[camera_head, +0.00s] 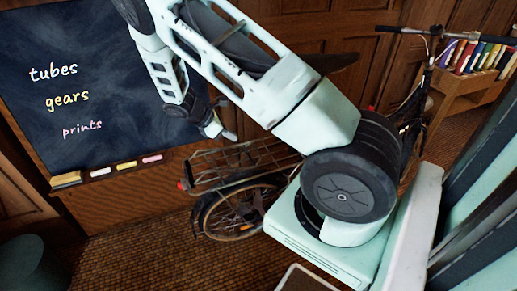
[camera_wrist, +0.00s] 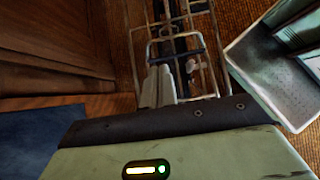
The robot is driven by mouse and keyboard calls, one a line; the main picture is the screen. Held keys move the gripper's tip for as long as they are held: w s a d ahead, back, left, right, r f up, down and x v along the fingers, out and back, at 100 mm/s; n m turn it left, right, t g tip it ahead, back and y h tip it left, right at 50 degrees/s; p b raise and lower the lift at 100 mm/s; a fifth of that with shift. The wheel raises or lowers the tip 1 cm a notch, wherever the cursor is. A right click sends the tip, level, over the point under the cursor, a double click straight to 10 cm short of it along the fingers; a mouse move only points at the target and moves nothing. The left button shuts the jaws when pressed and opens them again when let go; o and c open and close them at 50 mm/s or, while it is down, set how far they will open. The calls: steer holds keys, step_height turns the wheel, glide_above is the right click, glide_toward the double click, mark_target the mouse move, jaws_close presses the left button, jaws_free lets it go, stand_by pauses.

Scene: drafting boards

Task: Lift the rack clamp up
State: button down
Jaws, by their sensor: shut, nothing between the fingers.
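The bicycle's rear rack (camera_head: 240,164) is a wire frame over the rear wheel in the head view. It also shows in the wrist view (camera_wrist: 131,42). A pale wire hoop (camera_wrist: 203,50) over the rack in the wrist view looks like the rack clamp. I cannot tell whether it lies flat or is raised. My gripper (camera_head: 230,135) is at the rear part of the rack, just above it in the head view. In the wrist view its pale fingers (camera_wrist: 161,75) are together and empty beside the hoop's left side. Contact with the hoop cannot be told.
A chalkboard (camera_head: 100,70) with a chalk ledge (camera_head: 110,172) stands behind and left of the rack. The rear wheel (camera_head: 240,213) is below it. A low shelf of books (camera_head: 470,75) is at the far right.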

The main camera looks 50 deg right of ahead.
mark_target(249, 153)
steer(key=b+x, duration=0.1)
steer(key=x, duration=0.8)
steer(key=shift+s+d+f, duration=0.1)
steer(key=shift+d+f, duration=0.1)
steer(key=shift+f, duration=0.05)
steer(key=shift+r, duration=0.1)
